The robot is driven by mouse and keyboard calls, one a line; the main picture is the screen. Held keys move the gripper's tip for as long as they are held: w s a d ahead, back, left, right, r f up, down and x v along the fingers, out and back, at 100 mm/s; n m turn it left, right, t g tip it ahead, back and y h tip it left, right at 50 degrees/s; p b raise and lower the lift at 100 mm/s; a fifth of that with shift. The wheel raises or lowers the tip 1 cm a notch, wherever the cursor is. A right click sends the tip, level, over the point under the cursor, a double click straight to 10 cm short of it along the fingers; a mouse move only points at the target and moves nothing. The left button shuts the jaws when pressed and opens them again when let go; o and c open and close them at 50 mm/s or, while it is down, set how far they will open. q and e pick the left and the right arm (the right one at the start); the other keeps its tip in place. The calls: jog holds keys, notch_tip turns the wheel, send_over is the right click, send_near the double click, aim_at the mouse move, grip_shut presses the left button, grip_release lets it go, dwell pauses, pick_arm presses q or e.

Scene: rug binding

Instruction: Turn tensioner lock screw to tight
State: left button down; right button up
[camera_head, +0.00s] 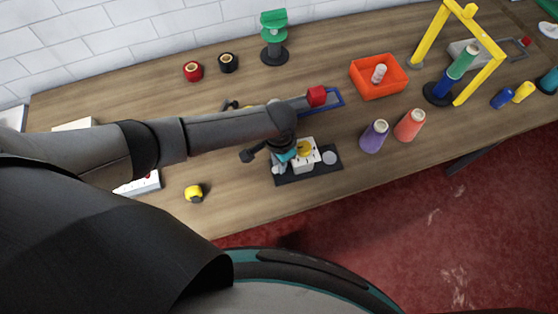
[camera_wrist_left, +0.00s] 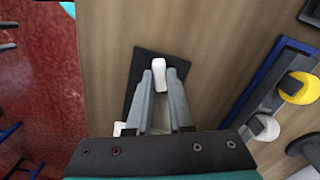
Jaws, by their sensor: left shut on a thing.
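The tensioner appears to be the unit on a dark base plate (camera_head: 330,170) near the table's front edge, with a white block (camera_head: 303,167), a yellow knob (camera_head: 304,148) and a grey disc (camera_head: 329,157). My left gripper (camera_head: 279,168) is over the plate's left end. In the left wrist view the fingers (camera_wrist_left: 160,80) close around a small white piece (camera_wrist_left: 158,66) above the dark plate (camera_wrist_left: 145,62). This may be the lock screw; I cannot tell its turn position. The gripper body hides much of the plate there. My right gripper is not in view.
Purple (camera_head: 374,136) and coral (camera_head: 409,125) cones stand to the right. An orange bin (camera_head: 379,88) and yellow frame (camera_head: 433,35) are farther back. A yellow spool (camera_head: 194,193) sits to the left.

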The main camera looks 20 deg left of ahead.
pick_arm(q)
jog(key=shift+r+m+p, duration=0.1)
jog(key=shift+m+p, duration=0.3)
jog(key=shift+m, duration=0.5)
jog(key=shift+m+p, duration=0.3)
jog(key=shift+m, duration=1)
jog(key=c, duration=0.8)
grip_release()
notch_tip(320, 180, up, 15)
jog(key=p, duration=0.2)
